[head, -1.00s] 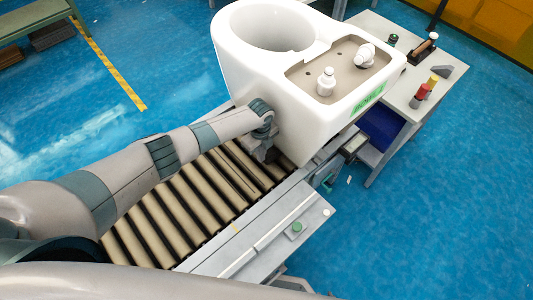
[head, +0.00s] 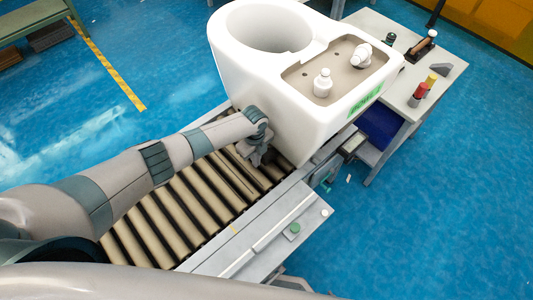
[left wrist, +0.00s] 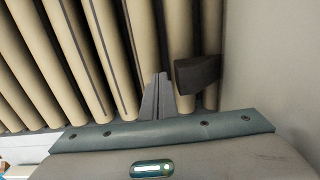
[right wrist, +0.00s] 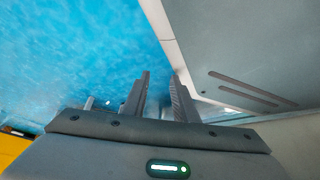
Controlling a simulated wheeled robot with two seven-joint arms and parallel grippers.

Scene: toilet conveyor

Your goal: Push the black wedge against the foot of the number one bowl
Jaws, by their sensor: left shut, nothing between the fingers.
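The white bowl (head: 235,85) stands on the roller conveyor (head: 170,215), with a green label (head: 364,100) too small to read surely. My left gripper (head: 256,158) is low over the rollers at the bowl's near foot. In the left wrist view its fingers (left wrist: 158,98) are together and hold nothing. The black wedge (left wrist: 197,73) lies on the rollers just right of the fingertips, close to the bowl's pale wall (left wrist: 270,70); I cannot tell if they touch. The wedge is hidden in the head view. My right gripper (right wrist: 160,98) is open and empty, beside a grey surface.
A conveyor side rail (head: 262,235) with a green button (head: 295,228) runs along the right. A grey table (head: 400,85) behind holds red and yellow bottles, a grey wedge-shaped piece (head: 441,69) and a wooden-handled tool. White fittings (head: 322,83) stand on the bowl's top.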

